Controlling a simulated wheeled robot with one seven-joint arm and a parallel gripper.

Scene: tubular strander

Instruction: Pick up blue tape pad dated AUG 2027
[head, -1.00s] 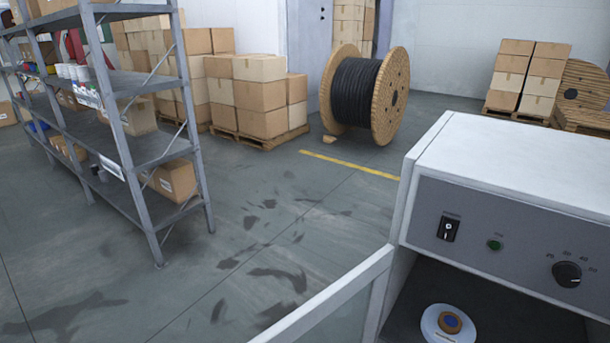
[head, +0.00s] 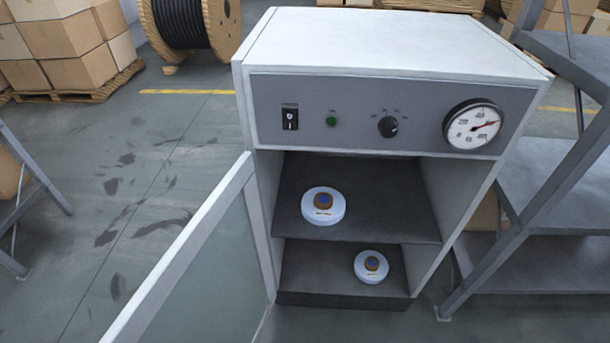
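Two round white pads with a brown ring and a blue centre sit in an open grey cabinet (head: 390,40). One pad (head: 323,218) lies on the upper shelf (head: 385,195), left of its middle. The other pad (head: 371,278) lies on the lower shelf (head: 310,270), further right. Each has a small label on its front part, but the print is too small to read, so I cannot tell which is dated AUG 2027. My gripper is not in view.
The cabinet's glass door (head: 185,270) stands open to the left. A grey shelving rack (head: 540,190) stands close on the right. A cable reel (head: 185,25) and stacked boxes (head: 65,45) are behind left.

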